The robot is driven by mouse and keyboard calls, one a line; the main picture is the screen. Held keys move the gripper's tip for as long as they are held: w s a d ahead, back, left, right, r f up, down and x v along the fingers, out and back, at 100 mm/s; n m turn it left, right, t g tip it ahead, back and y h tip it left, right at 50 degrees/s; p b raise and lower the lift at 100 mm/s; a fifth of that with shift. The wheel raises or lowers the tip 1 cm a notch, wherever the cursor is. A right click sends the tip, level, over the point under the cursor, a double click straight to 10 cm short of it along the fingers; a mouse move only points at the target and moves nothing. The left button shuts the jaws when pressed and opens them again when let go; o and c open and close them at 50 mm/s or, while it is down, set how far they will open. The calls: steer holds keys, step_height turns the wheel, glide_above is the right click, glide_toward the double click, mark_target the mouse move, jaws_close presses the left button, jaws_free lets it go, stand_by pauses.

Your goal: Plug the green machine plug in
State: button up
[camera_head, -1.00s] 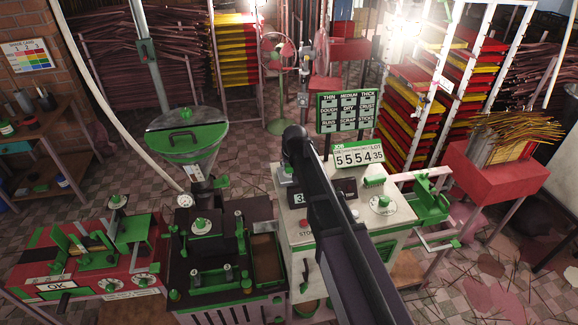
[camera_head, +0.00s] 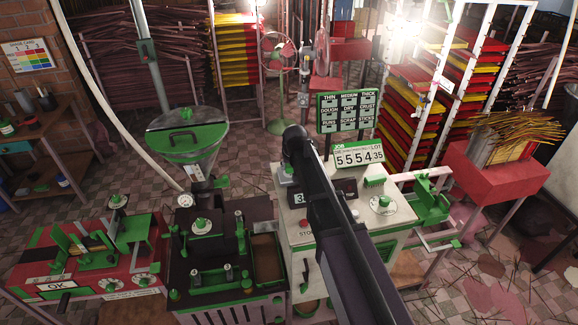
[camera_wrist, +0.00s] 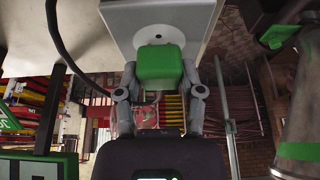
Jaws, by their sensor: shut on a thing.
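In the wrist view, the green plug (camera_wrist: 161,70), a blocky bright green body, sits between the fingers of my gripper (camera_wrist: 160,78). The fingers are shut on its two sides. Just beyond it is a pale panel (camera_wrist: 200,18) with a white round disc (camera_wrist: 160,36) that has a dark centre. The plug's far end overlaps the lower part of the disc; I cannot tell whether it touches or is seated. In the head view, my arm hides the gripper and plug. The white and green machine (camera_head: 300,208) stands under my arm there.
In the wrist view, a dark cable (camera_wrist: 57,40) curves down the left side, and a grey cylinder (camera_wrist: 300,115) stands at right. In the head view, a green label board (camera_head: 346,111), a 5554 display (camera_head: 358,157) and a hopper (camera_head: 187,138) stand close around my arm.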

steer(key=shift+f+b, duration=0.6)
steer(key=shift+f, duration=0.05)
steer(key=o, duration=1.1)
steer(key=shift+o, duration=0.2)
steer(key=shift+r, duration=0.1)
